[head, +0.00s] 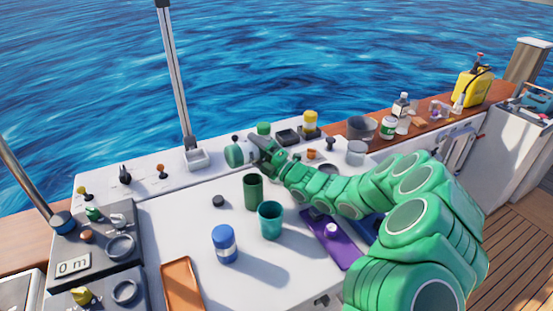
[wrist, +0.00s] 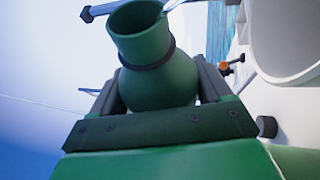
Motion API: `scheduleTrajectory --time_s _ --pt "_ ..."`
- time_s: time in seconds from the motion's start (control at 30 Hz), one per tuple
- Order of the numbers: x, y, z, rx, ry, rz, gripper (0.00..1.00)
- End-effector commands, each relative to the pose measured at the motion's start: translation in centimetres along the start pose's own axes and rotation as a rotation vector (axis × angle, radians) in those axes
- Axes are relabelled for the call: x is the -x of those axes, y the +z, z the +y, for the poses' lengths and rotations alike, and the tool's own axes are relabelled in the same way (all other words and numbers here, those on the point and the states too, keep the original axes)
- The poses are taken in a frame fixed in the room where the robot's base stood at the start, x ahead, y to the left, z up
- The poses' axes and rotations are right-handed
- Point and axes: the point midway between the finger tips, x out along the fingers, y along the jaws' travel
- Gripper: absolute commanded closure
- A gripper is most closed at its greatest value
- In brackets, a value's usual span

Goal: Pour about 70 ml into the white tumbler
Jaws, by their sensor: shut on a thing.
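My gripper (head: 258,146) is at the back of the white deck top, with its dark fingers shut around a green flask (wrist: 155,65). In the wrist view the flask has a round body, a dark ring at its neck and an open mouth pointing up the picture. In the head view a green rounded body (head: 235,155), apparently this flask, shows left of the fingers. A pale grey-white cup (head: 356,153) stands to the right of my gripper; I cannot tell if it is the white tumbler. No liquid is seen leaving the flask.
A purple tray (head: 322,236) lies under my arm. A grey pot (head: 362,129) and several bottles stand along the back right. Levers line the back left.

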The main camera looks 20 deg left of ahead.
Motion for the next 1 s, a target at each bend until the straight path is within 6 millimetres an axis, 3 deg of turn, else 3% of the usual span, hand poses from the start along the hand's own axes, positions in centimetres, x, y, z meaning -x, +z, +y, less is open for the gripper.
scheduleTrajectory --time_s 1.0 --pt "-0.18 -0.85 -0.10 -0.050 0.021 -0.014 0.65"
